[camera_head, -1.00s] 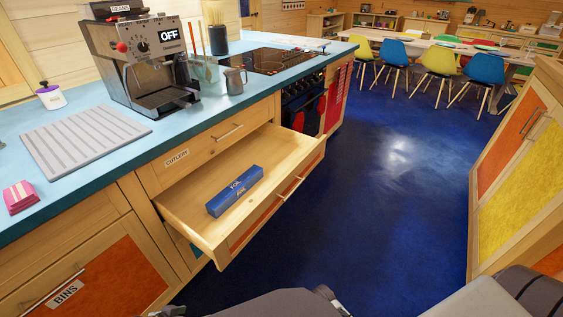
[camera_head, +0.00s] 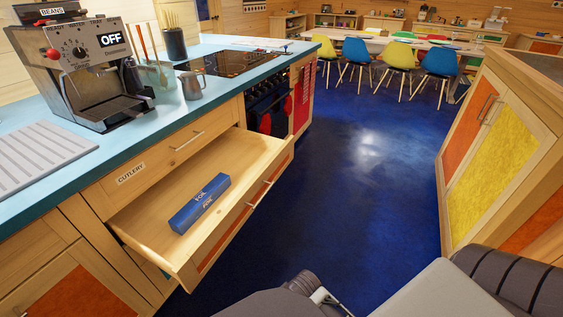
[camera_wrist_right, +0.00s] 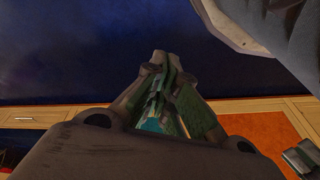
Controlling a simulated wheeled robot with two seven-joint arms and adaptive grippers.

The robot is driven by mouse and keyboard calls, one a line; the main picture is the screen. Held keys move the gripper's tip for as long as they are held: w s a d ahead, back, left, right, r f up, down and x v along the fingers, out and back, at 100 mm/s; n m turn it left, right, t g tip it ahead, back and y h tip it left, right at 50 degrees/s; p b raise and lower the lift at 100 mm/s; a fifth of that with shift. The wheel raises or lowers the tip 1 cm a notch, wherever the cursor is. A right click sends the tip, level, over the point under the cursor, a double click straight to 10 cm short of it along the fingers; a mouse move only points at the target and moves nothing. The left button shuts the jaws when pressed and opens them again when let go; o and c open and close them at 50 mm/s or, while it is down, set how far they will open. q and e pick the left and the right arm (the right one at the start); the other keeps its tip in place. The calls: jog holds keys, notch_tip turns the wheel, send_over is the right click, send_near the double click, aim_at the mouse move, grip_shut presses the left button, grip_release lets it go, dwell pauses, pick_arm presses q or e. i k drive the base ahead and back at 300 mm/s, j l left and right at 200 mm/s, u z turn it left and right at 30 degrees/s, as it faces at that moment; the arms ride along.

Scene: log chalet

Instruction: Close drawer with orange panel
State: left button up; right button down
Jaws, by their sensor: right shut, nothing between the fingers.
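The drawer with the orange panel (camera_head: 221,246) stands pulled out from the counter in the head view, below the closed drawer labelled CUTLERY (camera_head: 131,173). It has a long metal handle on its front. A blue FOIL box (camera_head: 199,204) lies inside it. In the right wrist view my right gripper (camera_wrist_right: 163,75) is shut and empty, over dark blue floor. An orange panel in a wooden frame (camera_wrist_right: 258,130) shows behind it there; I cannot tell whether it is the same drawer. My right fingers do not show in the head view.
The counter (camera_head: 60,133) carries a coffee machine (camera_head: 85,65) and a metal jug (camera_head: 192,84). An oven (camera_head: 266,108) is beyond the drawer. A cabinet with yellow and orange doors (camera_head: 500,160) stands at right. Blue floor (camera_head: 365,190) between is clear.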

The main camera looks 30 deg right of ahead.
aim_at(253, 161)
jog(key=i+l, duration=0.15)
jog(key=l, duration=0.2)
jog(key=i+l, duration=0.15)
jog(key=l, duration=0.2)
jog(key=i+l, duration=0.15)
jog(key=l, duration=0.2)
